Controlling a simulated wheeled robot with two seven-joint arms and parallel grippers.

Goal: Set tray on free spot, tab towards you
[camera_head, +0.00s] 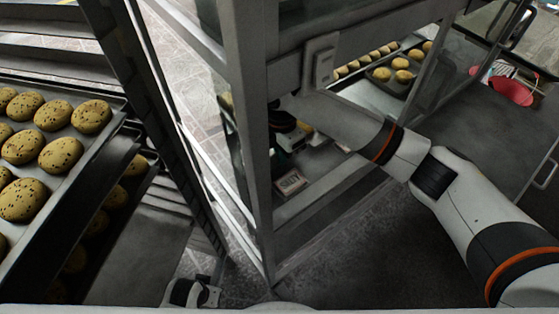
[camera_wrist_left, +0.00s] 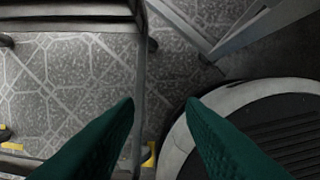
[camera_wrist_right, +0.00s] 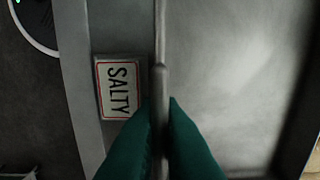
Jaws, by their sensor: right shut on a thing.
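A grey metal tray (camera_wrist_right: 235,80) fills the right side of the right wrist view. A white tab with a red border reading "SALTY" (camera_wrist_right: 119,87) is just left of its thin upright edge. My right gripper (camera_wrist_right: 160,115) is shut on that edge, one green finger on each side. In the head view, the tab (camera_head: 291,183) shows low behind the frame post, and my right arm reaches in from the right. The post and arm hide much of the tray there. My left gripper (camera_wrist_left: 160,108) is open and empty above the floor, away from the tray.
A rack on the left holds trays of cookies (camera_head: 64,116). More cookies (camera_head: 402,63) sit on trays inside the metal-framed unit at the back. Its upright post (camera_head: 253,120) stands close to my right arm. Red items (camera_head: 511,91) lie at far right.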

